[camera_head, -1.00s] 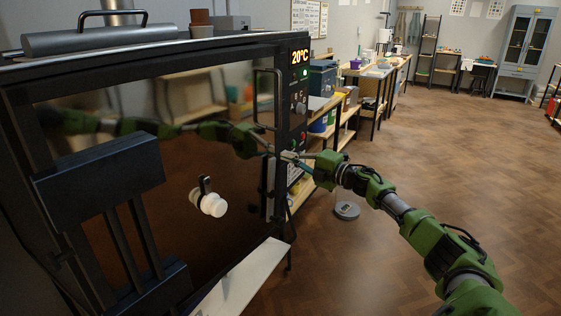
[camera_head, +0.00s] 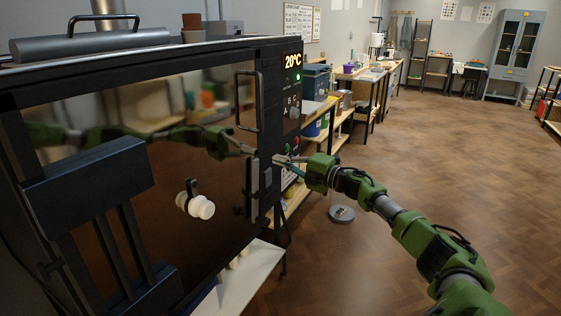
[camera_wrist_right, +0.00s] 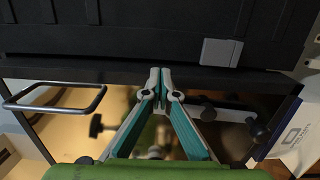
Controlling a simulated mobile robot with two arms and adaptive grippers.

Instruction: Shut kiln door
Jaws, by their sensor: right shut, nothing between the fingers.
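The kiln door (camera_head: 150,130) is a dark, mirror-like panel in a black frame, on the left in the head view. Its bar handle (camera_head: 247,102) is near its right edge and also shows in the right wrist view (camera_wrist_right: 58,108). A latch (camera_head: 250,186) sits below the handle. I cannot tell if the door is flush with the kiln. My right gripper (camera_head: 277,158) is shut and empty at the kiln's right side, close to the door edge. In the right wrist view its tips (camera_wrist_right: 160,72) meet at the dark frame edge; contact is unclear.
A control panel (camera_head: 292,90) reading 20°C is right of the door. A white ledge (camera_head: 250,275) with small pale pieces is below it. A round-based object (camera_head: 342,214) stands on the floor beyond my right gripper. Workbenches (camera_head: 340,110) line the wall; the right floor is open.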

